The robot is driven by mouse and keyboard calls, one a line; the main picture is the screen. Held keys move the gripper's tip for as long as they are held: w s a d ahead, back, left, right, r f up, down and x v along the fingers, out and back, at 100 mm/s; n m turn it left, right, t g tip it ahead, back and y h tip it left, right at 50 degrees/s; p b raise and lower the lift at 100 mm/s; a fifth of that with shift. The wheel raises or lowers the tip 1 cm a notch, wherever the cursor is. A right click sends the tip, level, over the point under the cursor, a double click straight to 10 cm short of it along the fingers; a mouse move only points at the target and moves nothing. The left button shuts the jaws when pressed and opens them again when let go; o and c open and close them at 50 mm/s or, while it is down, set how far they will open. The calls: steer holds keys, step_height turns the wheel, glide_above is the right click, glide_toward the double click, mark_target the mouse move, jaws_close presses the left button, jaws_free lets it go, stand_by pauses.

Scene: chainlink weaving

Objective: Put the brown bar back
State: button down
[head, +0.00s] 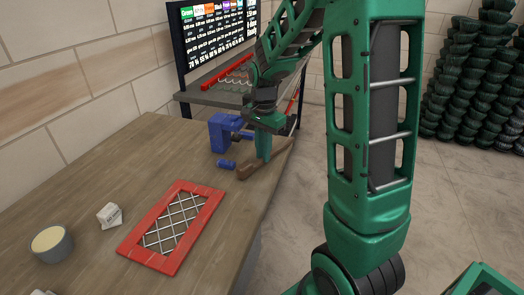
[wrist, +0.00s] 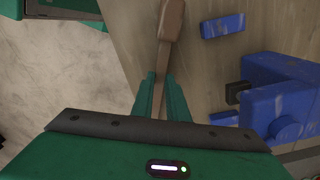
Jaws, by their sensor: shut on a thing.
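The brown bar (head: 246,171) is at the far right edge of the wooden table, close to the blue vise-like device. My gripper (head: 263,152) points down over it with its fingers shut on it. In the wrist view the bar (wrist: 170,24) runs up and away from between the green fingertips (wrist: 161,92), its thicker end farthest out. The head view shows the bar lying slantwise along the table edge. I cannot tell whether it touches the tabletop.
The blue device (head: 221,131) and a loose blue block (head: 226,164) are close by my gripper. A red frame with wire mesh (head: 201,226) lies nearer on the table (head: 120,170). A small white box (head: 109,214) and a bowl (head: 63,252) are at left.

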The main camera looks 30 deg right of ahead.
steer(key=shift+f, duration=0.25)
steer(key=c, duration=1.7)
jaws_free()
steer(key=shift+o, duration=0.2)
step_height(320, 180, up, 11)
steer(key=shift+f, duration=0.15)
steer(key=s+f+n, duration=0.2)
steer(key=s+n, duration=0.2)
steer(key=s, duration=0.9)
steer(key=s+d+f+n, duration=0.1)
steer(key=s+n, duration=0.3)
steer(key=s, duration=1)
steer(key=shift+s+f, duration=0.3)
steer(key=shift+f, duration=0.1)
